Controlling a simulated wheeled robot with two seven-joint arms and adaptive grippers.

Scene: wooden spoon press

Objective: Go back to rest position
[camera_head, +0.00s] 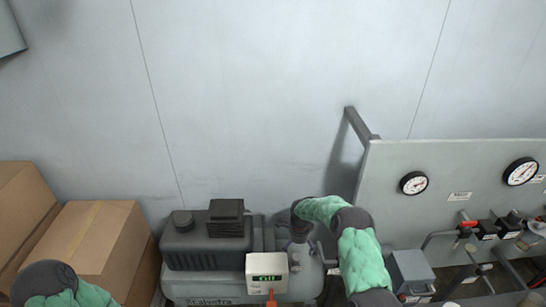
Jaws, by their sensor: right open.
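My right arm, with green covers and dark joints, comes up from the bottom right and bends over to the left. My right gripper (299,254) points down at its end, open, just right of a white box with a green lit display (266,268). Its fingers are small and partly hidden, and I see nothing held between them. The box sits at the front of a grey-green machine (207,287) with a dark top. Only a dark joint and a green cover of my left arm show at the bottom left; my left gripper is outside the view.
Cardboard boxes (92,232) stand at the left, near my left arm. A grey panel (440,205) with two round gauges stands at the right, with pipes and valves (487,229) below it. A grey box (411,269) is right of my right arm. A plain wall (250,90) fills the back.

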